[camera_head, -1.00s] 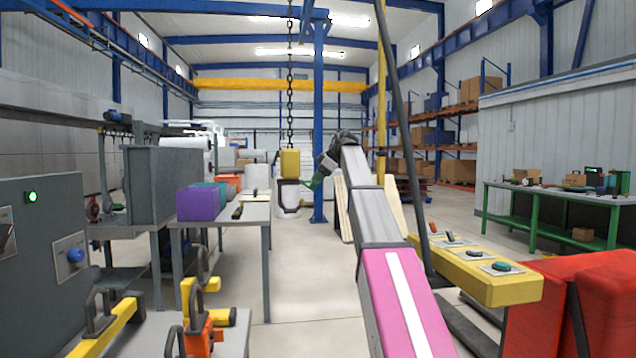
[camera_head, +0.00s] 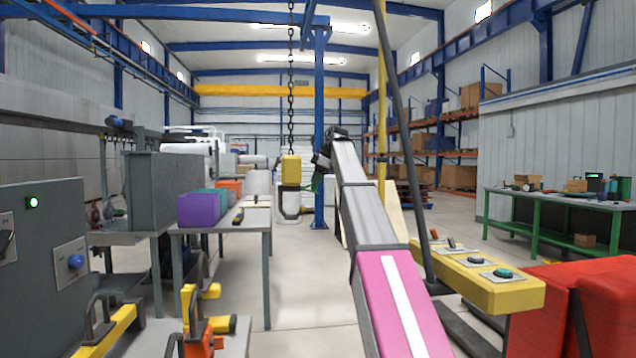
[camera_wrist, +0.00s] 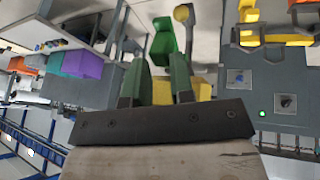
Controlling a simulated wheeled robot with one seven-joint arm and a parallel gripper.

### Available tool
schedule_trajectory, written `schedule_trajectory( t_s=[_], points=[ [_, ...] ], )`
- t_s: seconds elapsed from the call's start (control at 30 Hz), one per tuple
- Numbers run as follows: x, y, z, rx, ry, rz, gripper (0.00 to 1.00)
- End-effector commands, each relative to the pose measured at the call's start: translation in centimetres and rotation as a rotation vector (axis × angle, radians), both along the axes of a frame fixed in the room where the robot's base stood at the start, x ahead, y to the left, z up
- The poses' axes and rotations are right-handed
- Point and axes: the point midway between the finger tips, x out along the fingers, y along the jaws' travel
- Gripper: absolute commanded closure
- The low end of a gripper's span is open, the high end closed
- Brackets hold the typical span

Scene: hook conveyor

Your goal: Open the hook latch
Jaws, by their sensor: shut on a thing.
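A yellow hook block (camera_head: 291,170) hangs from a dark chain (camera_head: 290,100) in the middle of the head view, with a pale grey hook (camera_head: 281,204) below it. My gripper (camera_head: 318,183) reaches the block's right side; its small, dark end hides the contact there. In the wrist view a green latch piece (camera_wrist: 165,42) lies at the fingertips of my gripper (camera_wrist: 158,62). The two green fingers are shut on it, as far as I can tell. Yellow surface (camera_wrist: 199,88) shows behind and between the fingers. The latch's exact angle is unclear.
A grey table (camera_head: 258,214) with a purple box (camera_head: 199,209) stands left of the hook. A grey control box (camera_head: 40,270) and yellow clamps (camera_head: 108,332) are at front left. A yellow button panel (camera_head: 480,283) and red covers (camera_head: 600,300) are at right.

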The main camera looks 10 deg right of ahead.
Motion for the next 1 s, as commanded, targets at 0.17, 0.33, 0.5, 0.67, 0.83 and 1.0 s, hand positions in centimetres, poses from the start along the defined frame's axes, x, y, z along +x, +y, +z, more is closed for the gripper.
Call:
schedule_trajectory(
  t_s=[0.17,0.33,0.5,0.67,0.83,1.0],
  points=[
    [0.5,0.2,0.8,-0.055,-0.008,-0.005,0.93],
    [0.4,0.2,1.0,-0.073,-0.008,-0.006,0.93],
    [0.4,0.2,1.0,-0.072,-0.008,-0.006,0.93],
    [0.5,0.3,1.1,-0.077,-0.008,-0.005,0.93],
    [0.5,0.7,1.7,-0.097,-0.008,-0.004,0.99],
    [0.5,1.1,2.2,-0.118,-0.007,-0.001,1.0]
  ],
)
